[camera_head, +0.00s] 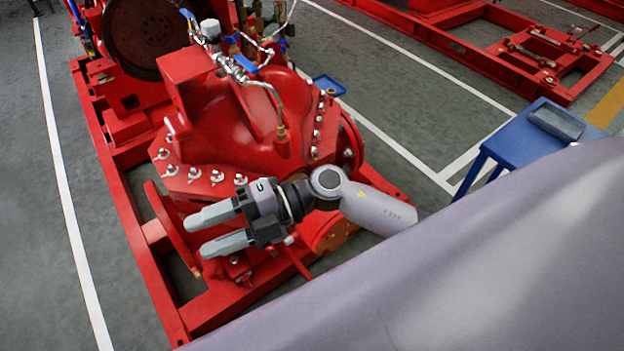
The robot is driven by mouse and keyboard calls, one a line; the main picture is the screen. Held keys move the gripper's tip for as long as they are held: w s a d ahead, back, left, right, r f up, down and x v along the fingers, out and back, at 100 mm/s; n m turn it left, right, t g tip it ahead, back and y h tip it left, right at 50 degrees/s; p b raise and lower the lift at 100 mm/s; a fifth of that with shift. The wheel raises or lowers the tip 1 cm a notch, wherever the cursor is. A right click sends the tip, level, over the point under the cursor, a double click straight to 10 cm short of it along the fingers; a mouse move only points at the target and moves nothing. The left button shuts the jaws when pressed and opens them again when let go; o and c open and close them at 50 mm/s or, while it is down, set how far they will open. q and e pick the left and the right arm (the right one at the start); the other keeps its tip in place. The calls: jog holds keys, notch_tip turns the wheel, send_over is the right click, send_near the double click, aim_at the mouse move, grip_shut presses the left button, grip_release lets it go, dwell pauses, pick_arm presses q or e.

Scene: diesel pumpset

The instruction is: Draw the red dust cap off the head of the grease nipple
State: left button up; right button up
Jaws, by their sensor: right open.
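My right gripper (194,235) is open, with its two grey fingers apart and pointing left. It is over the front end of the red pump (235,125), and nothing shows between the fingers. I cannot make out the red dust cap or the grease nipple: everything around the gripper is red, and the gripper and wrist hide part of the pump's near end. Small fittings show just below the fingers, too small to tell apart. My left gripper is not in view.
The pump stands on a red base frame (125,230). Bolts and nuts stick up along its casing flange, and a braided metal hose (274,95) runs over its top. A blue table (525,140) holding a grey box (557,122) stands at right. The floor at left is clear.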

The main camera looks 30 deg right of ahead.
jog(key=w+d+f+n+g+h+b, duration=0.1)
jog(key=d+f+n+g+h, duration=0.25)
jog(key=f+h, duration=0.25)
jog(key=w+d+h, duration=0.2)
jog(key=d+h, duration=0.1)
jog(key=d, duration=0.3)
jog(key=w+d+f+t+h+b, duration=0.1)
jog(key=w+d+h, duration=0.2)
jog(key=d, duration=0.3)
jog(key=w+d+f+h+b, duration=0.1)
jog(key=w+d+h, duration=0.1)
jog(key=d+h, duration=0.3)
jog(key=shift+w+d+f+t, duration=0.25)
jog(key=shift+w+d+t, duration=0.1)
jog(key=shift+d, duration=0.25)
jog(key=shift+d+f, duration=0.15)
jog(key=shift+f, duration=3.25)
jog(key=shift+c, duration=0.3)
jog(key=c, duration=0.9)
